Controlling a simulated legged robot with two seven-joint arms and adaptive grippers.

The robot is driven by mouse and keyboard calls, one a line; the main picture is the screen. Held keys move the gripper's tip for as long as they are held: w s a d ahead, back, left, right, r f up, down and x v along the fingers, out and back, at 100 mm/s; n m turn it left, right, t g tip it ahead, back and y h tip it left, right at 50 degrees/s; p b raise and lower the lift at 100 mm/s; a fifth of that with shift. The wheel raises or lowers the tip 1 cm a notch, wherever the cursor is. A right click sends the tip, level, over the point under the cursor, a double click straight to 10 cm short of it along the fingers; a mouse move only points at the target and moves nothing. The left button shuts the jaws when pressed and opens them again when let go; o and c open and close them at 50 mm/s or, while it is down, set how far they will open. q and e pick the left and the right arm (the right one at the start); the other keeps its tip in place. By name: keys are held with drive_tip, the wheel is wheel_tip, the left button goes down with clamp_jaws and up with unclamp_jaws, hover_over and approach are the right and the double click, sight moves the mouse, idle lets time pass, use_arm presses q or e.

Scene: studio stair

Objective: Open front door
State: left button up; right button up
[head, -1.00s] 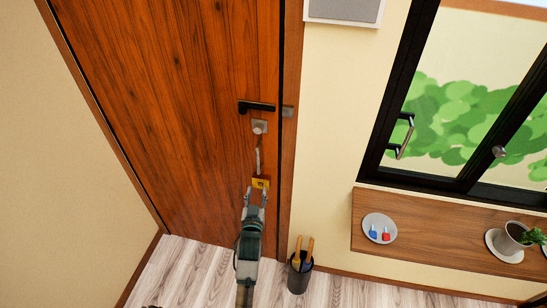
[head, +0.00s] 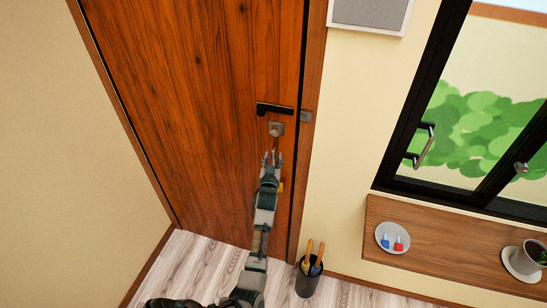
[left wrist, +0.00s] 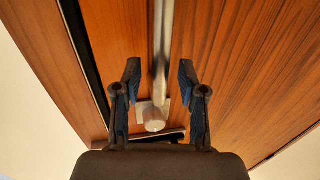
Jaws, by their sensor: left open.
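The wooden front door (head: 200,110) looks shut in its frame. A black lever handle (head: 275,108) is near its right edge; in the left wrist view the handle (left wrist: 165,135) shows partly behind my gripper. Below the handle is a grey lock plate (head: 276,129) with a round knob (left wrist: 154,122). A pale strip hangs from the lock, and a yellow tag (head: 281,187) shows partly behind my gripper. My left gripper (head: 273,156) is open just below the lock. In the left wrist view the pale strip (left wrist: 161,50) runs between its fingers (left wrist: 159,75). My right gripper is not in view.
A dark holder (head: 309,277) with umbrellas or similar stands on the floor right of the door. A wooden shelf (head: 450,235) with a plate (head: 393,237) and a potted plant (head: 525,258) is under the black-framed window (head: 420,120). A plain wall (head: 70,150) is at left.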

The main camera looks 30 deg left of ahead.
use_arm(q)
drive_tip(key=shift+w+a, duration=0.2)
drive_tip(key=shift+w, duration=0.2)
clamp_jaws()
drive_tip(key=shift+s, duration=0.1)
